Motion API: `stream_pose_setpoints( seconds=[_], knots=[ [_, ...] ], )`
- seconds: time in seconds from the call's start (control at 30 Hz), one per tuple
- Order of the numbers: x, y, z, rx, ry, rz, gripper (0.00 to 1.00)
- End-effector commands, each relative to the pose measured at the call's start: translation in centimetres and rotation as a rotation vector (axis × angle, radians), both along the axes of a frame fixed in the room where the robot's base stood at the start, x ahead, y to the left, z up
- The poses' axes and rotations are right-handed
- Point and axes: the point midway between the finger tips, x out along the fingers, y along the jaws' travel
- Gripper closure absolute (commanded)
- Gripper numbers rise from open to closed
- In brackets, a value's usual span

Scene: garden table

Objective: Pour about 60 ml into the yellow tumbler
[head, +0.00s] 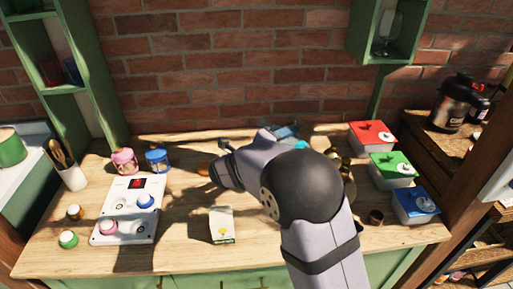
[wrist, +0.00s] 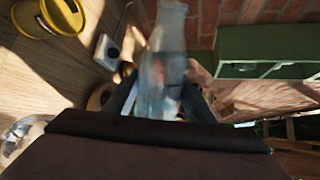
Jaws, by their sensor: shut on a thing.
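In the wrist view, my gripper (wrist: 160,98) is shut on a clear glass bottle (wrist: 165,55), with a dark finger on each side of it. The bottle's contents and fill level cannot be made out. A yellow round vessel (wrist: 48,18) with a dark inside or label stands at the top left of the wrist view, apart from the bottle; it looks like the yellow tumbler, but I cannot be sure. In the head view, my arm hides the gripper, and a bluish clear patch (head: 287,131) shows behind it. No yellow tumbler can be made out there.
A small white carton (head: 222,224) stands left of my arm. A white panel (head: 128,208) with small jars is farther left. Red (head: 372,138), green (head: 393,169) and blue (head: 414,205) lidded boxes line the right side. The front middle has bare wood.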

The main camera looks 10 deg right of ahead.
Motion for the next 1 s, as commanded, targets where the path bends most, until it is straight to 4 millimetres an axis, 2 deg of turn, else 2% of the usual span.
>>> stream_pose_setpoints(
  seconds=[0.03,1.0],
  knots=[
    [0.12,0.09,0.89,-0.017,0.017,0.000,0.87],
    [0.33,0.26,0.37,-0.140,0.156,-0.001,0.87]
  ],
)
